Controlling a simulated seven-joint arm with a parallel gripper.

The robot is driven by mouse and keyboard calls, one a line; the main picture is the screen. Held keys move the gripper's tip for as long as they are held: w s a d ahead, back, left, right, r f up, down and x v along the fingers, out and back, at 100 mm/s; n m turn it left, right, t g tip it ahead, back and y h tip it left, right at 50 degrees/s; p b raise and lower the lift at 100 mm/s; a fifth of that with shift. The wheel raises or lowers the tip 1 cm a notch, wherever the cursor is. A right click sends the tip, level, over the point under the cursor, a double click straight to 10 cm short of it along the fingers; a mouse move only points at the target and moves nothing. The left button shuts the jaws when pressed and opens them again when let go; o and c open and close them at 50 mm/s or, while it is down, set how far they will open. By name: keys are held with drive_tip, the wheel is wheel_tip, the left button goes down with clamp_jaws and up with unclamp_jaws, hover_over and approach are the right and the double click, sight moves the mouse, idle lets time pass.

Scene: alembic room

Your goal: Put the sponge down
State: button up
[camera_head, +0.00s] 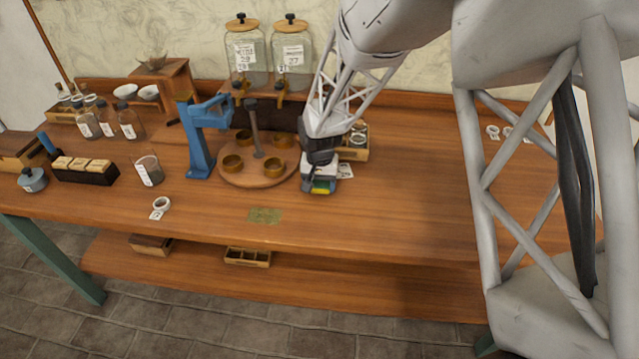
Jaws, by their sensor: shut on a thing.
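The sponge (322,188) is a small block with a yellow face and a green layer, seen at the tip of my gripper. My gripper (320,173) points down over the wooden table (410,205), just right of the round wooden stand. It is shut on the sponge, and its fingers hide most of it. The sponge is at or just above the table top; I cannot tell whether it touches.
The round wooden stand (262,181) with brass cups is close left of my gripper. A small wooden box (356,155) and a white tag (345,171) are just behind it. A blue press (197,150) stands farther left.

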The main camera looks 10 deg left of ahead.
sight(320, 182)
drive_tip(key=shift+f, duration=0.5)
drive_tip(key=shift+s+f, duration=0.1)
drive_tip(key=shift+f, duration=0.25)
drive_tip(key=o, duration=0.8)
drive_tip(key=shift+o, duration=0.9)
wheel_tip(320, 182, up, 14)
drive_tip(key=shift+f, duration=0.1)
